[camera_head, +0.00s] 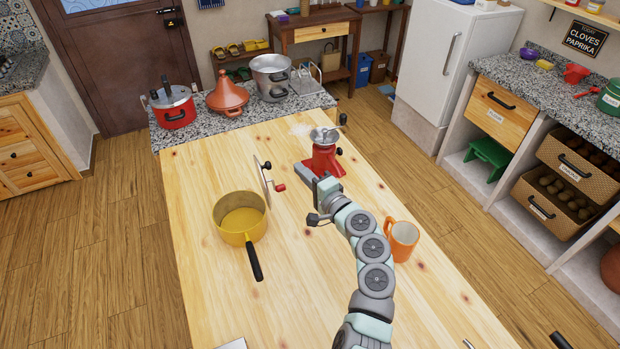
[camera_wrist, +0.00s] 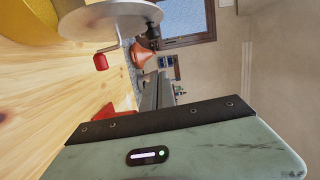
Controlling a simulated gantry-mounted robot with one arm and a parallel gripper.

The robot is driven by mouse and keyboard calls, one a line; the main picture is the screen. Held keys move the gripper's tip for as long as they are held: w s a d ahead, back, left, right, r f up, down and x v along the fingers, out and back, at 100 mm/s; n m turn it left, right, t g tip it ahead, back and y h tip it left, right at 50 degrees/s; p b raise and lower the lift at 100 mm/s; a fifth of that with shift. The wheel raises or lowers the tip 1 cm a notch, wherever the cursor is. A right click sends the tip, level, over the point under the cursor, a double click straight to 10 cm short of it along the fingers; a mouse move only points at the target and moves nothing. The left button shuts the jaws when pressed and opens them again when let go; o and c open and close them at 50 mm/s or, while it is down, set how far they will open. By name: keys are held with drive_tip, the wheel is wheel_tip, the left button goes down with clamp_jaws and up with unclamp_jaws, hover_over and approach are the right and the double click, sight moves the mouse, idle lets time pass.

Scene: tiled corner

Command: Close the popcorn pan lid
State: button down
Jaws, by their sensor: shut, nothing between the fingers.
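The yellow popcorn pan (camera_head: 240,218) stands on the wooden table, its black handle toward the front. Its lid (camera_head: 265,184) is open, standing nearly upright at the pan's right rim, with a crank and red knob (camera_head: 280,187) on its right side. In the wrist view the lid (camera_wrist: 108,18) is at the top, with the red knob (camera_wrist: 100,62) below it and part of the pan (camera_wrist: 25,22) at the top left. My gripper (camera_head: 307,169) is shut and empty, to the right of the lid and apart from it. The fingers (camera_wrist: 157,78) also show in the wrist view.
A red grinder (camera_head: 322,155) stands close beyond my gripper. An orange mug (camera_head: 401,240) is to the right of my arm. A red cooker (camera_head: 172,105), a terracotta tagine (camera_head: 227,96) and steel pots (camera_head: 271,78) stand on the granite counter behind. The table left of the pan is clear.

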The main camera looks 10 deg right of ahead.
drive_tip(key=w+a+p, duration=0.1)
drive_tip(key=w+a, duration=0.1)
drive_tip(key=a, duration=0.3)
drive_tip(key=shift+a+f, duration=0.15)
drive_tip(key=shift+a, duration=0.15)
drive_tip(key=shift+w, duration=0.1)
idle(0.3)
